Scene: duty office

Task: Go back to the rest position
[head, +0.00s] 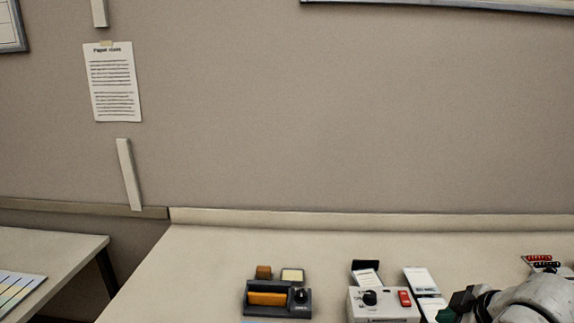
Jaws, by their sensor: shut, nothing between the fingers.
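My arm comes in at the lower right corner, white with a dark band. My gripper (449,313) shows at its left end as a dark part with a green piece, partly cut off by the bottom edge. It is shut with nothing seen in it. It is just right of a white box with a black knob and a red switch (384,306), over the desk. I cannot tell its height above the desk.
The pale desk (200,265) also holds a dark holder with an orange roll (267,298), white cards (417,280) and a rack with red pieces (541,260). The desk's left part is clear. A second table (60,245) stands at the left. A wall closes the back.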

